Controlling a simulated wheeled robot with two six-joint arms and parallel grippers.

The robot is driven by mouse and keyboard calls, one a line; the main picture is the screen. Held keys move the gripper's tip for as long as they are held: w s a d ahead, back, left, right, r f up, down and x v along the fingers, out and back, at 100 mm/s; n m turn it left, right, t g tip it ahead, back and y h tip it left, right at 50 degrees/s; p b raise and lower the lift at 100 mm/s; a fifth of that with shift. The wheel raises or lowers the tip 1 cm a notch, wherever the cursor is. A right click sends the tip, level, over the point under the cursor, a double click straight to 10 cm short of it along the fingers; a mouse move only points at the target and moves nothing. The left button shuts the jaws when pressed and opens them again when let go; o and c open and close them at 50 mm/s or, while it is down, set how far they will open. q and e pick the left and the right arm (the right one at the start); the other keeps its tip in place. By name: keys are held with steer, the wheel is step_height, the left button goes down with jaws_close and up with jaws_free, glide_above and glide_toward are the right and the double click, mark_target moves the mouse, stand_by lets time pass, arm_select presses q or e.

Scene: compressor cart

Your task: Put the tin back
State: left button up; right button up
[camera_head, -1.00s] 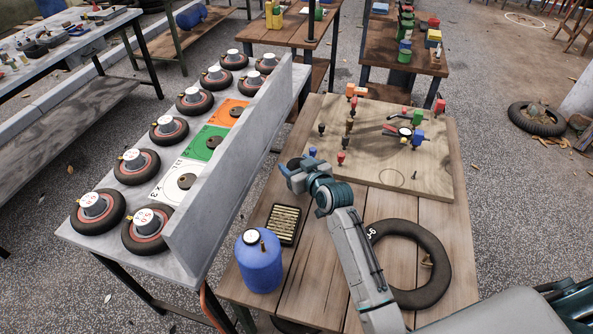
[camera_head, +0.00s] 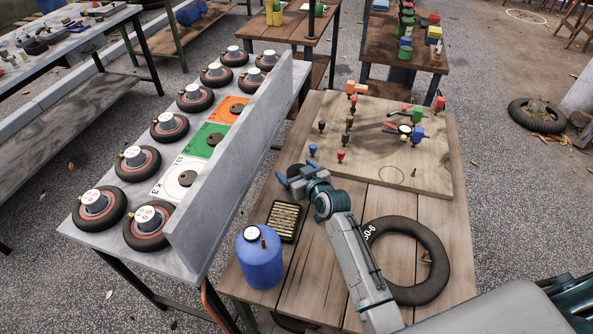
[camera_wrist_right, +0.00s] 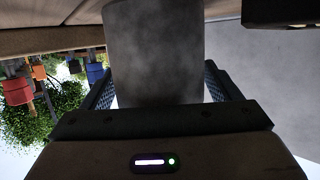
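My right gripper (camera_head: 290,174) is over the gap between the grey partition and the wooden board, above the near table. In the right wrist view a plain grey, round-sided object, which looks like the tin (camera_wrist_right: 154,50), fills the space between the two fingers (camera_wrist_right: 158,88). The fingers appear shut on it. In the head view the tin is small and mostly hidden by the gripper, so its markings cannot be read. My left gripper is not in view.
The wooden board (camera_head: 435,180) carries coloured fittings and an empty drawn circle (camera_head: 391,174). The grey partition (camera_head: 235,165) stands left, beside several wheels.

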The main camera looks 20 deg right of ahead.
steer(key=shift+r, duration=0.2)
steer(key=shift+s+d, duration=0.1)
steer(key=shift+s, duration=0.25)
steer(key=b+v, duration=0.1)
steer(key=v, duration=1)
steer(key=shift+s+r, duration=0.15)
